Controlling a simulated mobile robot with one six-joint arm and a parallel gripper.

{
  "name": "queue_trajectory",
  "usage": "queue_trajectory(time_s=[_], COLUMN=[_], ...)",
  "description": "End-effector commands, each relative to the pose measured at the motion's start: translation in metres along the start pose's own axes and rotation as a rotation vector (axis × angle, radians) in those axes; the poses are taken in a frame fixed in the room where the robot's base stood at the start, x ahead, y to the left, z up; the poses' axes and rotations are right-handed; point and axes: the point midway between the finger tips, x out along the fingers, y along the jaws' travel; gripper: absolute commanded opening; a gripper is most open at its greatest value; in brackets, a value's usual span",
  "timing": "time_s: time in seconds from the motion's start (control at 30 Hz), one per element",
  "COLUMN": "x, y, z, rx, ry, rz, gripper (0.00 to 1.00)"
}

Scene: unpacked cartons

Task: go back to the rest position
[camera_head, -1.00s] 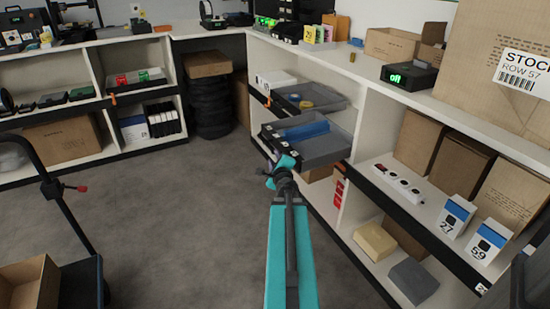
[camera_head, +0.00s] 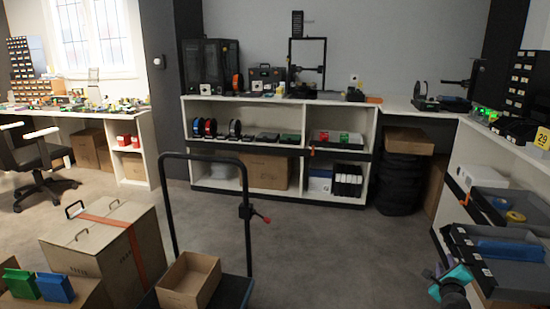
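My gripper (camera_head: 437,281) shows at the lower right of the head view, with teal parts on a dark wrist. It is beside an open grey drawer (camera_head: 520,280) that holds a flat blue thing (camera_head: 508,248). The fingers are too small and partly turned away, so I cannot tell whether they are open or shut or hold anything. Most of my arm is out of the picture below.
A trolley with a black handle (camera_head: 246,210) carries an open carton (camera_head: 205,278) at the front. A large strapped carton (camera_head: 105,250) stands left of it. Shelves (camera_head: 280,195) line the back wall. The grey floor (camera_head: 340,250) between trolley and drawers is clear.

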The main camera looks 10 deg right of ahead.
Motion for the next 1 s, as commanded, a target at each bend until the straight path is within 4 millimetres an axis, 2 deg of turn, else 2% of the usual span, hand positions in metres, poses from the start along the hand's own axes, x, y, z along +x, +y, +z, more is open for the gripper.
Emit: queue_trajectory(time_s=[0.03,0.27,0.57,0.77,1.0], x=[-0.001,-0.006,-0.037,-0.077,-0.147], y=[0.007,0.068,0.164,0.235,0.322], z=[0.018,0.086,0.165,0.209,0.247], rx=[-0.004,-0.029,-0.147,-0.289,-0.521], ry=[-0.015,-0.08,-0.175,-0.268,-0.415], rz=[0.023,0.138,0.319,0.467,0.666], gripper=[0.28,0.28,0.28,0.28,0.28])
